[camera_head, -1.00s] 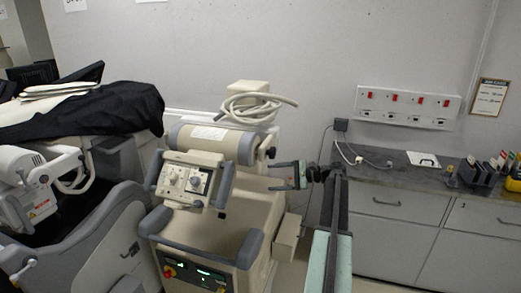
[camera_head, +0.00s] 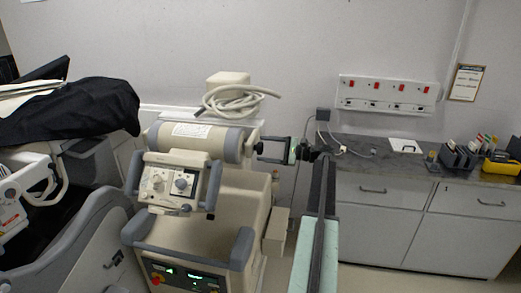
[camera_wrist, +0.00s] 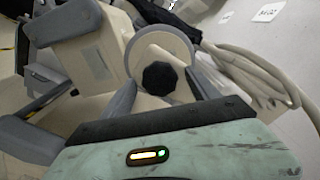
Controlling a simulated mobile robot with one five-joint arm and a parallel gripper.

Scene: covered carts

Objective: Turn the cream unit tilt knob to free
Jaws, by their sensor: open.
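The cream unit (camera_head: 200,143) stands in the middle of the head view, with a cream cylinder across its top. Its dark tilt knob (camera_head: 259,147) is on the cylinder's right end. In the wrist view the knob (camera_wrist: 160,78) is black and lobed, centred on a round cream end face. My gripper (camera_head: 264,151) is open at the knob's right side, with its jaws pointing left toward it. I cannot tell whether the tips reach past the knob. No knob marking is readable.
A coiled pale cable (camera_head: 235,101) lies on top of the unit, close to my gripper in the wrist view. A control panel (camera_head: 172,183) with grey handles faces front. A grey counter (camera_head: 400,165) stands at right. A black-draped cart (camera_head: 80,112) is at left.

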